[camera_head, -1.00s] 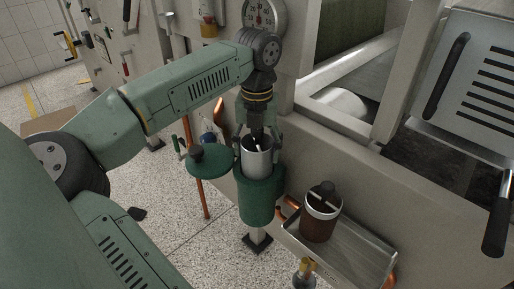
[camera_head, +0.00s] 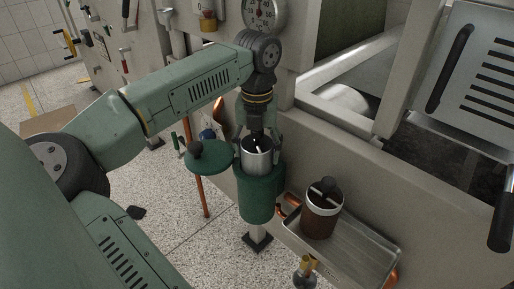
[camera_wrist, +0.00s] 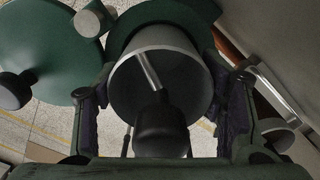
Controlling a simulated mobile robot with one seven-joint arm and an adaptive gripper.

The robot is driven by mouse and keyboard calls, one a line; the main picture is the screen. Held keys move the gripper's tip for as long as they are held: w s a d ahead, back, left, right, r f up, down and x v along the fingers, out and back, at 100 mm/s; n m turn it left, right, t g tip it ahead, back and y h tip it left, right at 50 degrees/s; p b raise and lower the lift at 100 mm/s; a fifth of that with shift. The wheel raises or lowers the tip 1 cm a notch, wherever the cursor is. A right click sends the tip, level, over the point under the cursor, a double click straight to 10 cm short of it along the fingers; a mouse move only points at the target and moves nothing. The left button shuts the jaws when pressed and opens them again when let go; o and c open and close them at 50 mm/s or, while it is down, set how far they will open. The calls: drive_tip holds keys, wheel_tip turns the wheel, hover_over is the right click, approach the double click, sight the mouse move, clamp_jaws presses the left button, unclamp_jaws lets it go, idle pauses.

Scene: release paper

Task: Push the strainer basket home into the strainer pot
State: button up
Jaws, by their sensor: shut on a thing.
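The strainer basket (camera_head: 257,161) is a pale metal cylinder, upright, with its lower part inside the strainer pot (camera_head: 257,200) and its upper part standing above the rim. The pot is a green cylinder on a stand. My gripper (camera_head: 257,146) comes down from above with a finger on each side of the basket, shut on it. In the wrist view the basket's open mouth (camera_wrist: 190,82) shows between the fingers, with a thin bar and a dark knob (camera_wrist: 160,125) in front. The pot's green rim (camera_wrist: 185,12) shows behind it. The basket's bottom is hidden.
A round green lid (camera_head: 209,160) with a black knob is swung out left of the pot. A metal tray (camera_head: 350,250) at the right holds a brown jar (camera_head: 321,212). The machine's beige wall (camera_head: 350,160) stands close behind. A copper pipe (camera_head: 202,195) runs below the lid.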

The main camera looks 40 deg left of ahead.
sight(257, 133)
drive_tip(key=shift+f+b, duration=0.95)
drive_tip(key=shift+f, duration=0.35)
drive_tip(key=o, duration=1.4)
wheel_tip(257, 133, up, 8)
drive_tip(key=shift+f, duration=0.2)
